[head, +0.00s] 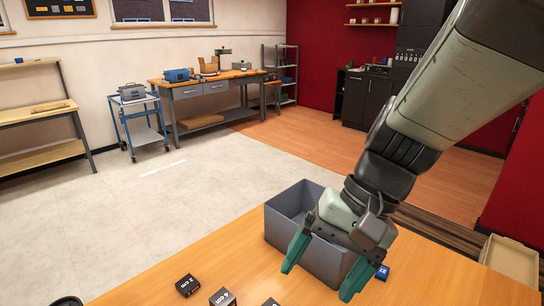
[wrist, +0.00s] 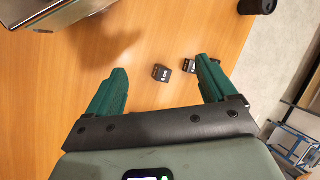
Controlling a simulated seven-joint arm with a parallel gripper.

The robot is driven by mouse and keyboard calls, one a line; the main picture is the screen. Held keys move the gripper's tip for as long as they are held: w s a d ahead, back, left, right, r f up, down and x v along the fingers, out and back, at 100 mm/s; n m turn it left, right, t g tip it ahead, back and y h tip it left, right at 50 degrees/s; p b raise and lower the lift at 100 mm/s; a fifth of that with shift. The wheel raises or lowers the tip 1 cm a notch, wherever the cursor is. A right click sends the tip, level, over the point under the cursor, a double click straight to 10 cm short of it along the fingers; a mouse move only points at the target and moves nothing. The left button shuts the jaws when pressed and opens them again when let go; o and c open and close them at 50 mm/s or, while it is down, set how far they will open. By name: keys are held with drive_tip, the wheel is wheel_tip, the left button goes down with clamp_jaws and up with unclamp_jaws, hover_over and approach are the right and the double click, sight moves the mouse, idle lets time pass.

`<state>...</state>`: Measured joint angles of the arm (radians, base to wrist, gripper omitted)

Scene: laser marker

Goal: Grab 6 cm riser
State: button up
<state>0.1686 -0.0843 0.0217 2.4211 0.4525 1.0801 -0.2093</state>
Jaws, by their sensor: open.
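In the head view, dark blocks with white labels lie along the table's near edge: a 2 cm block (head: 187,285), a block that seems to read 4 cm (head: 222,297), and a third block (head: 270,302) cut off by the frame, its label unreadable. No label clearly reads 6 cm. My gripper (head: 320,276) is open and empty above the table, right of these blocks. In the wrist view, between the spread green fingers of my gripper (wrist: 161,66), a dark block (wrist: 161,73) and another dark block (wrist: 187,64) lie beyond; their labels are too small to read.
A grey open bin (head: 288,222) stands behind my gripper. A small blue block (head: 382,272) lies beside the right finger. A dark cylinder (wrist: 257,6) stands near the table edge in the wrist view. Bare wooden tabletop (head: 170,260) lies left of the bin.

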drive_tip(key=w+a+f+m+t+y, duration=0.1)
drive_tip(key=w+f+m+y, duration=0.2)
drive_tip(key=f+m+y, duration=0.4)
drive_tip(key=w+a+f+m+t+y, duration=0.15)
drive_tip(key=w+f+m+y, duration=0.3)
drive_tip(key=f, duration=0.45)
drive_tip(key=m+t+h, duration=0.3)
drive_tip(key=m+t, duration=0.8)
drive_tip(key=m, duration=0.1)
approach(265, 305)
drive_tip(key=shift+s+a+f+y, duration=0.1)
drive_tip(key=shift+s+y, duration=0.15)
drive_tip(key=shift+s, duration=0.35)
drive_tip(key=shift+f+m+t+h, duration=0.4)
drive_tip(key=shift+f+m+t, duration=0.05)
drive_tip(key=shift+f, duration=0.1)
drive_tip(key=x, duration=0.5)
drive_tip(key=shift+a, duration=0.1)
drive_tip(key=shift+w+d+x, duration=0.15)
drive_tip(key=shift+x, duration=1.2)
drive_tip(key=shift+w+d+x, duration=0.1)
drive_tip(key=shift+x, duration=1.3)
drive_tip(key=shift+r, duration=0.15)
drive_tip(key=c, duration=1.4)
